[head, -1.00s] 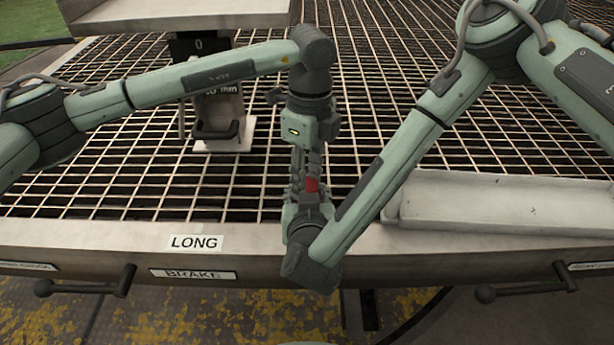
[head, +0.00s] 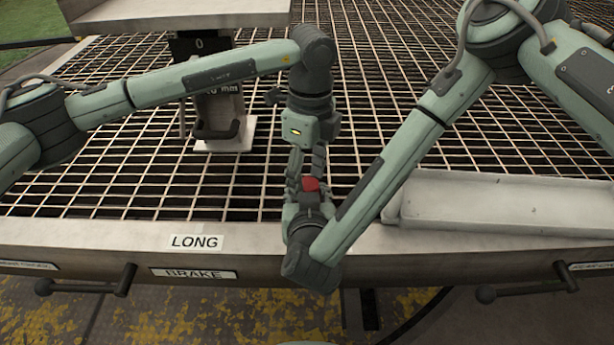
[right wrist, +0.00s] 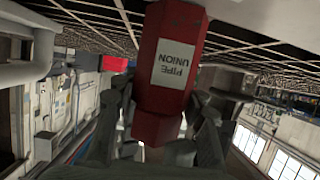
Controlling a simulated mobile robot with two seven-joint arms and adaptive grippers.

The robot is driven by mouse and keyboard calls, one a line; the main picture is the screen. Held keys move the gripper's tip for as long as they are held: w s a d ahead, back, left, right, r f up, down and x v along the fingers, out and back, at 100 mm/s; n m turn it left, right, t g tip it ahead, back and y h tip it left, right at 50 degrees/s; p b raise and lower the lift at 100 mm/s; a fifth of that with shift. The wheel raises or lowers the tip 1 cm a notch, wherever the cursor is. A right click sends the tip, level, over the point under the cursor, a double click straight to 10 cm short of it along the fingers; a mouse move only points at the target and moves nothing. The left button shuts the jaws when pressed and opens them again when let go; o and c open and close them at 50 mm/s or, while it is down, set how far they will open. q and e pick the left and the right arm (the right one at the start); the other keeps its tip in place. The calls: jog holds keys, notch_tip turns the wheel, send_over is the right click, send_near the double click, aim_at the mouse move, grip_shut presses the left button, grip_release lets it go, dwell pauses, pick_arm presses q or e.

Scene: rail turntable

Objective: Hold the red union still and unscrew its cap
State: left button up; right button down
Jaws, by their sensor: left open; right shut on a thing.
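The red union (head: 311,184) is upright or nearly so just above the table's front edge, mostly hidden by my right gripper. In the right wrist view it is a red faceted body (right wrist: 167,95) with a white "PIPE UNION" label, between the fingers. My right gripper (head: 306,194) is shut on it. My left gripper (head: 308,166) hangs from above, open, with its fingers just above and beside the union's top. I cannot tell whether they touch it.
A grey metal tray (head: 480,200) lies at the right of the grating. A stand with a dark clamp (head: 222,130) is at the back left. The front rim carries "LONG" (head: 195,242) and "BRAKE" (head: 193,274) labels and levers. The grating left of my grippers is clear.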

pick_arm(q)
jog(key=shift+w+r, duration=0.1)
jog(key=shift+r, duration=1.9)
jog(key=m, duration=1.8)
jog(key=shift+d+h, duration=0.1)
jog(key=shift+h, duration=0.2)
jog(key=m, duration=0.6)
